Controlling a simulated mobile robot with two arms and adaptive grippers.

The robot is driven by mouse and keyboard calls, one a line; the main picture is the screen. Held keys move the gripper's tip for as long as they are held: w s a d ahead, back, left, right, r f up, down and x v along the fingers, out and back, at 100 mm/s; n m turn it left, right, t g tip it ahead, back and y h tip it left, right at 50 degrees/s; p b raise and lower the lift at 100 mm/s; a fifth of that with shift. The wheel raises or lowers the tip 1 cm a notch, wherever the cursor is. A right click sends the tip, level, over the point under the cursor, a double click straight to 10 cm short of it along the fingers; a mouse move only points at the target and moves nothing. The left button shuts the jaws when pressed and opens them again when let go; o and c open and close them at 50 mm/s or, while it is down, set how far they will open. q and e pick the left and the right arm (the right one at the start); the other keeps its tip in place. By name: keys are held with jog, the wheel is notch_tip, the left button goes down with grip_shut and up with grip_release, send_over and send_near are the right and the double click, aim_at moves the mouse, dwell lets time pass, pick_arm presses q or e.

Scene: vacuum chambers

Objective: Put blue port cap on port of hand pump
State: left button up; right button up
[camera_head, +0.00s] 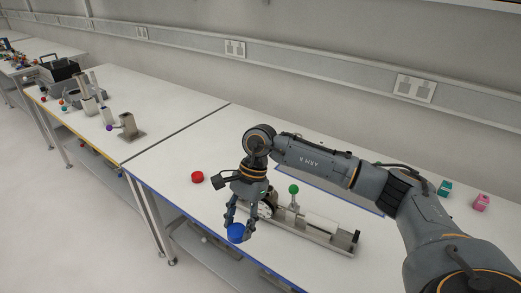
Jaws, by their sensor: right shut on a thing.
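The blue port cap (236,233) is held between the fingertips of my right gripper (237,222), which points down. The cap shows near the front edge of the white bench, at the left end of the hand pump. The hand pump (322,228) is a long metal and white body lying on the bench, with a green ball knob (293,189) standing up from it. Its left end is partly hidden behind my gripper, and I cannot see the port clearly. I cannot tell whether the cap touches the pump. My left gripper is not in view.
A red cap (197,177) lies on the bench left of my gripper. A metal fitting with a purple knob (129,127) and other equipment stand on the far-left bench. Bench space behind the red cap is clear.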

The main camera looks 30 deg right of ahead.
jog(key=w+d+r+m+t+p, duration=0.3)
jog(key=w+d+m, duration=0.15)
jog(key=m, duration=0.25)
jog(key=r+m+t+h+p, duration=0.25)
jog(key=m+p, duration=0.25)
jog(key=m, duration=0.8)
send_over(271, 190)
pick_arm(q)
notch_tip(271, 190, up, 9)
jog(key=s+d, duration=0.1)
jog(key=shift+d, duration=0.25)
pick_arm(e)
jog(key=shift+f+t+h, duration=0.35)
jog(key=shift+f+h, duration=0.1)
pick_arm(q)
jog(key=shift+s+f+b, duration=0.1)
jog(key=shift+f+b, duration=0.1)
jog(key=shift+b, duration=0.25)
pick_arm(e)
jog(key=shift+a, duration=0.1)
jog(key=shift+f+b, duration=0.7)
jog(key=shift+f, duration=0.1)
pick_arm(q)
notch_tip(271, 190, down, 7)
jog(key=b, duration=0.5)
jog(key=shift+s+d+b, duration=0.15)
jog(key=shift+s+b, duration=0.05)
jog(key=shift+b, duration=0.2)
pick_arm(e)
jog(key=shift+f, duration=3.4)
